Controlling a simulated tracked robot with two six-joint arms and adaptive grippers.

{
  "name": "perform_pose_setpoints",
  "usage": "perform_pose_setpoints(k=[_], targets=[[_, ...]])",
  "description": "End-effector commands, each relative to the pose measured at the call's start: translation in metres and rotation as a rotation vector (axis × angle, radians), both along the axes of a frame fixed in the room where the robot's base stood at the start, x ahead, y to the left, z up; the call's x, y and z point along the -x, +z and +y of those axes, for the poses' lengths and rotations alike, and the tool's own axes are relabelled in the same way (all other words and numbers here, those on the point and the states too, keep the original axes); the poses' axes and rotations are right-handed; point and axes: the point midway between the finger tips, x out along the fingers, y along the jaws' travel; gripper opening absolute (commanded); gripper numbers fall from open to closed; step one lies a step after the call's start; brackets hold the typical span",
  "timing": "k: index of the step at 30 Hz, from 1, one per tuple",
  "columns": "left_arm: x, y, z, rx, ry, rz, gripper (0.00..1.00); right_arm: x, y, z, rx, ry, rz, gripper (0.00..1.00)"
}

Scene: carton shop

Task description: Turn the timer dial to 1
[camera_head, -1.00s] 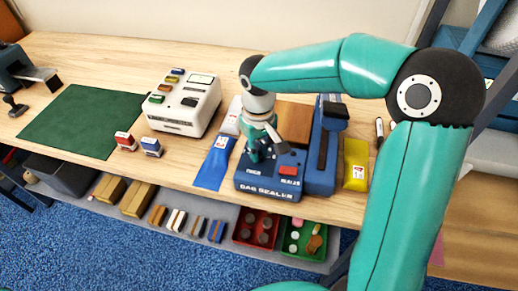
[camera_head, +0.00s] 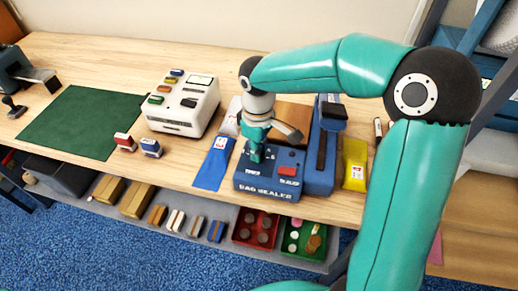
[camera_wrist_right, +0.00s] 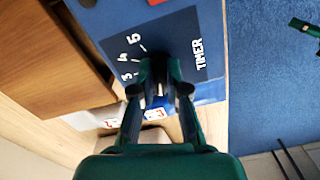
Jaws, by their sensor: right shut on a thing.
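The blue bag sealer (camera_head: 268,187) stands on the bench, with a red button (camera_head: 288,171) on its top. My right gripper (camera_head: 256,158) points down onto the timer area at the left of the sealer's top. In the right wrist view my right gripper (camera_wrist_right: 159,90) is shut on the timer dial, which its fingers almost wholly hide. The timer panel (camera_wrist_right: 178,45) shows the word TIMER and the marks 3, 4 and 5. My left gripper is not in view.
A blue bag (camera_head: 213,165) lies left of the sealer and a yellow bag (camera_head: 354,165) right of it. A brown box (camera_head: 292,112) sits behind. A white machine (camera_head: 184,104), two small stamps and a green mat (camera_head: 80,122) are further left.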

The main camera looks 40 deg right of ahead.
Motion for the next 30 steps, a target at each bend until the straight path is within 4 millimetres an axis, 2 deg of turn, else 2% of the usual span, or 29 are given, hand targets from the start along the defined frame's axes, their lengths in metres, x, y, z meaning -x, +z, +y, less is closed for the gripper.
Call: perform_pose_setpoints(k=[6, 7, 11, 23, 26, 30], targets=[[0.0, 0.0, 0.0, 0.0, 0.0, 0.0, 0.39, -0.004, 0.003, -0.001, 0.002, 0.002, -0.015, 0.0], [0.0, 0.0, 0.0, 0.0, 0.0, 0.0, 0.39, -0.004, 0.003, -0.001, 0.002, 0.002, -0.015, 0.18], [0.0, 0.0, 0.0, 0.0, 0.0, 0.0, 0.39, -0.003, 0.002, -0.001, 0.002, 0.001, -0.012, 0.39], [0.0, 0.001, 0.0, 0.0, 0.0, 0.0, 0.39, -0.001, 0.006, 0.0, 0.001, 0.0, -0.005, 0.39], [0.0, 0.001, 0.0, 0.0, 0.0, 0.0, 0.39, -0.002, 0.017, 0.0, 0.001, 0.0, -0.007, 0.39], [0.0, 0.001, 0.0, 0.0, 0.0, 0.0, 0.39, -0.002, 0.041, 0.0, 0.001, -0.001, -0.01, 0.39]])
